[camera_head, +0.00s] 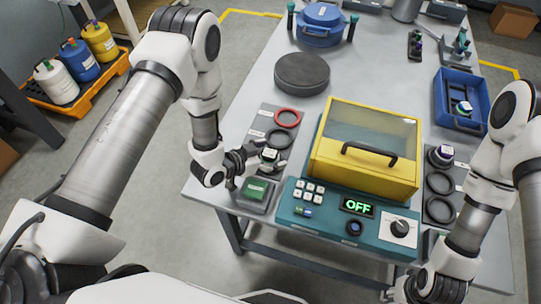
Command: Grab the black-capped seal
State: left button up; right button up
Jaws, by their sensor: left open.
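A small dark-topped piece with a white and green body (270,155) stands on the grey mat at the left of the yellow-lidded machine; it may be the black-capped seal, but it is too small to be sure. My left gripper (253,160) is open, with its fingers close beside this piece at its left; I cannot tell if they touch it. A red ring (288,118) and a black ring (267,135) lie behind it on the mat. My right gripper (402,290) is low at the bottom edge, partly cut off, away from these pieces.
The yellow-lidded machine (365,180) has a teal panel (300,212) reading OFF. A dark disc (302,73) lies behind.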

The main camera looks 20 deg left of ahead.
pick_arm(q)
jog(key=shift+s+a, duration=0.1)
jog(key=c, duration=1.6)
jog(key=shift+o, duration=0.2)
jog(key=shift+r, duration=0.1)
